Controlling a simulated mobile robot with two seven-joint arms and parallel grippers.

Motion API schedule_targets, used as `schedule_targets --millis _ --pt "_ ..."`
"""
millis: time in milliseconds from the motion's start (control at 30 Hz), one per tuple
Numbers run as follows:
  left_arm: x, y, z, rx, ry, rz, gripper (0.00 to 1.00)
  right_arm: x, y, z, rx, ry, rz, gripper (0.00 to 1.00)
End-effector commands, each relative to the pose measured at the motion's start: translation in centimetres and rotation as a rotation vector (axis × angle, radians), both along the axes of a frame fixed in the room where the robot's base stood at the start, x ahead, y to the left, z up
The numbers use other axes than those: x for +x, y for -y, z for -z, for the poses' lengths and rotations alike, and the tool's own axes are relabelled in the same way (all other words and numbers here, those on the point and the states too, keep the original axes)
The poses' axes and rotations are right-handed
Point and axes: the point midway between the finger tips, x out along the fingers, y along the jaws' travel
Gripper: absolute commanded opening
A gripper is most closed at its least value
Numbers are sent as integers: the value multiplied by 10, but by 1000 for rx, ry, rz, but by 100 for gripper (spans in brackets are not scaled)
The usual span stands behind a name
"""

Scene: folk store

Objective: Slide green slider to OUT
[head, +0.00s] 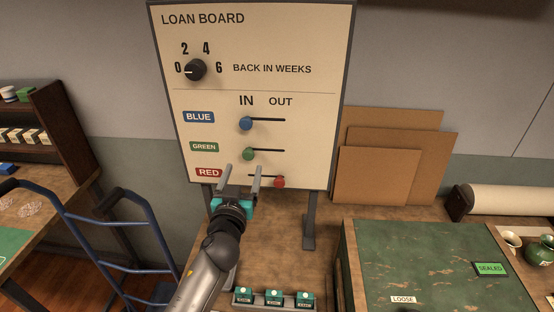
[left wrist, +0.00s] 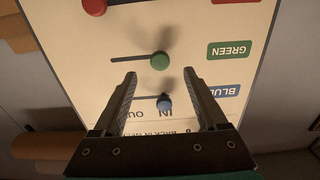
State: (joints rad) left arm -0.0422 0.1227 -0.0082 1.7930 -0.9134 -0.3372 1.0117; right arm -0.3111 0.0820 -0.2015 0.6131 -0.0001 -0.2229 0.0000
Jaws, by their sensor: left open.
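The loan board (head: 262,80) stands upright with blue, green and red sliders under IN and OUT. The green slider knob (head: 248,154) is at the left, IN end of its slot. It also shows in the left wrist view (left wrist: 160,61), ahead of the fingertips. The blue knob (head: 246,123) is at the IN end too. The red knob (head: 279,182) is at the right, OUT end. My left gripper (head: 240,172) is open and empty, with its fingertips just below the green knob in the head view. In the left wrist view the blue knob (left wrist: 165,103) appears between the fingers.
A dial (head: 195,70) sits above the sliders. Small green boxes (head: 274,297) sit in a tray below. Cardboard sheets (head: 378,175) lean to the right, beside a green-topped case (head: 430,265). A blue hand truck (head: 120,225) stands at left.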

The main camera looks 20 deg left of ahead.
Motion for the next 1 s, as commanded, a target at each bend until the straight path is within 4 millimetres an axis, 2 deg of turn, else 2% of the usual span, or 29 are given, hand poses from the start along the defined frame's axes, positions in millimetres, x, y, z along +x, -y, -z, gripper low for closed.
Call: schedule_targets --millis 200,500,867,1000 --pt "27 -7 0 2 0 0 75 15 -1 2 2 24 0 0" --pt "62 -16 0 1 1 0 75 16 -1 8 3 27 1 0" --pt "64 -16 0 0 -1 0 75 14 -1 10 2 24 2 0" --pt "63 -16 0 0 -1 0 62 14 -1 10 2 23 2 0"
